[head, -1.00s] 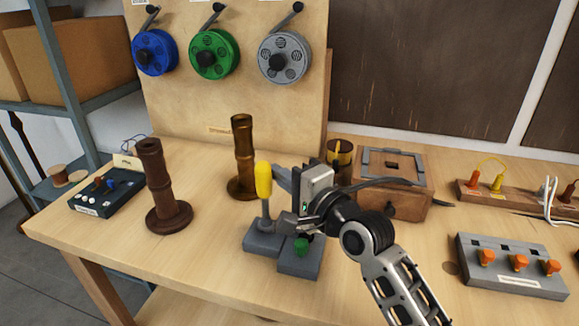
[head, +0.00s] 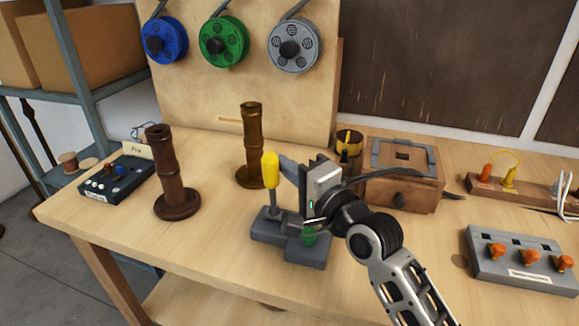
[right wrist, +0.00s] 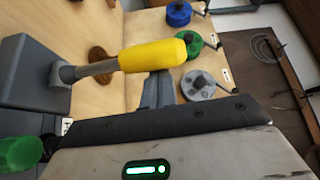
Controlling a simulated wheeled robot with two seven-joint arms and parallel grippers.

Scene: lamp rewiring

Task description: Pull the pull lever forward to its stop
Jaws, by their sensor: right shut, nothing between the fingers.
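The pull lever (head: 270,170) has a yellow handle on a thin grey stem and stands about upright on a grey base (head: 267,229). Its yellow handle also shows large in the right wrist view (right wrist: 152,56). My right gripper (head: 286,163) is shut and empty, its fingers just right of the yellow handle. In the right wrist view, the fingers (right wrist: 156,88) appear beside and below the handle; I cannot tell whether they touch it. A green button (head: 309,235) sits on the base under my gripper. My left gripper is not in view.
A dark brown column (head: 167,175) and a bronze one (head: 251,145) stand left of and behind the lever. A wooden box (head: 402,190) is behind my right arm. A grey panel with orange switches (head: 520,262) lies at the right. The table's front left is clear.

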